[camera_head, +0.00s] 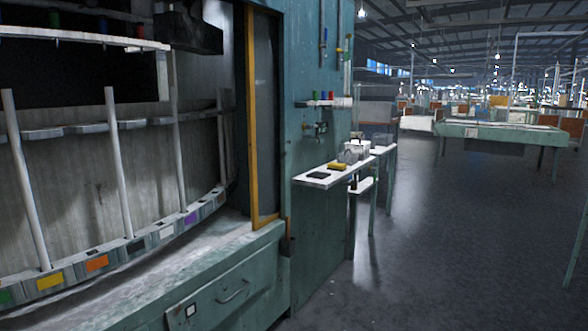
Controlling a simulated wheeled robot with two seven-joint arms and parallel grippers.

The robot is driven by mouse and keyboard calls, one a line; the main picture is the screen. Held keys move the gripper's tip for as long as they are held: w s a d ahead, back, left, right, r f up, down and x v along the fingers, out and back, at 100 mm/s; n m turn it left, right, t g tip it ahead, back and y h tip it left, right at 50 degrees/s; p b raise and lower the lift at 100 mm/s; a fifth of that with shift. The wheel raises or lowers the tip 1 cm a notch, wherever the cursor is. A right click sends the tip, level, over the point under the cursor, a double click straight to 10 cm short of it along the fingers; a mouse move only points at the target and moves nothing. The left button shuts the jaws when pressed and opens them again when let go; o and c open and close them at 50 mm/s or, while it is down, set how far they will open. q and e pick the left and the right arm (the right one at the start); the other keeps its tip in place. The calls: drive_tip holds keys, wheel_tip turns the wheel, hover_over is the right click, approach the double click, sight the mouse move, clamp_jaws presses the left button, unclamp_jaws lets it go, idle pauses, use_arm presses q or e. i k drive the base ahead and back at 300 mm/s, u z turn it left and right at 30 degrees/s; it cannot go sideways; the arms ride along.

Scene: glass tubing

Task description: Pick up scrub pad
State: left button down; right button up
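A narrow white side shelf (305,180) juts from the right side of the teal machine cabinet. A small yellow block (337,166) lies on it, and a flat dark piece (318,175) lies nearer its front edge. Either could be the scrub pad; at this size I cannot tell which. A grey object (348,156) sits just behind the yellow block. Neither of my grippers is in view.
The teal cabinet (310,235) fills the left and middle, with an open bay holding upright white rods (120,165) above a curved rack with coloured labels. Open grey floor (430,250) lies to the right. A teal table (500,130) stands farther back.

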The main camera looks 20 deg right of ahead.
sight(341, 167)
drive_tip(key=z, duration=0.95)
drive_tip(key=i, duration=1)
drive_tip(key=z, duration=1.05)
drive_tip(key=i, duration=1.8)
drive_tip(key=u, duration=1.25)
drive_tip(key=i, duration=1)
drive_tip(key=u, duration=1.1)
